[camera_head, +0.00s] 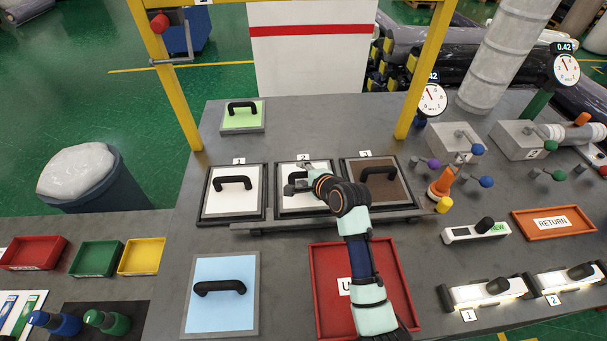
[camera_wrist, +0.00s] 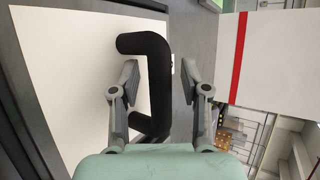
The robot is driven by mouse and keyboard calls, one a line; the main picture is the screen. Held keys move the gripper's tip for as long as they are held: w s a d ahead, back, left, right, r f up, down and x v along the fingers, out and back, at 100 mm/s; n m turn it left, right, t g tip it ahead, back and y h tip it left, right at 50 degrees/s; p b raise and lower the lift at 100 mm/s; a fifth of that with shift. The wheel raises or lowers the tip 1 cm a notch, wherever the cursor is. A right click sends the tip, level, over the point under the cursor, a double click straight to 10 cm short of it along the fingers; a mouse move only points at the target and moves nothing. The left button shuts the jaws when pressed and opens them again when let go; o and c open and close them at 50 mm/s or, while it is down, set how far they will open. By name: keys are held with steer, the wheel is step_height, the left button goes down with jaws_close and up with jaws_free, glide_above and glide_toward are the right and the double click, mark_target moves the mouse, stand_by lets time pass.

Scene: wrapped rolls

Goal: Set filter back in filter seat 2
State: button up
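Filter seat 2 (camera_head: 303,214) is the middle of three dark frames, under label 2. A white filter (camera_head: 319,172) with a black handle lies at it, partly hidden by my arm. It looks level with its neighbours, but I cannot tell whether it sits fully down. My gripper (camera_head: 296,182) is over this filter. In the wrist view, the black handle (camera_wrist: 158,85) stands between the two spread fingers of my gripper (camera_wrist: 160,82), with a visible gap on the right side. The white filter face (camera_wrist: 75,70) fills the left of that view.
Seat 1 holds a white filter (camera_head: 235,200), seat 3 a brown one (camera_head: 382,200). A green filter (camera_head: 242,121) lies behind, a light blue one (camera_head: 222,310) in front. A red tray (camera_head: 325,265) lies under my arm. Yellow posts (camera_head: 165,80) flank the seats.

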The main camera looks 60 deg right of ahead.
steer(key=shift+r, duration=0.2)
steer(key=v, duration=1.2)
steer(key=w+a+r+n+t+y, duration=0.1)
steer(key=w+a+n, duration=0.4)
steer(key=a, duration=0.3)
steer(key=w+a+r+n+y, duration=0.1)
steer(key=w+a+n, duration=0.4)
steer(key=a, duration=0.4)
steer(key=a+r+n+t+y, duration=0.2)
steer(key=a+n, duration=1.5)
steer(key=a, duration=0.9)
steer(key=r+y, duration=0.1)
steer(key=y, duration=0.1)
steer(key=shift+s+n+y, duration=0.25)
steer(key=shift+n+y, duration=0.05)
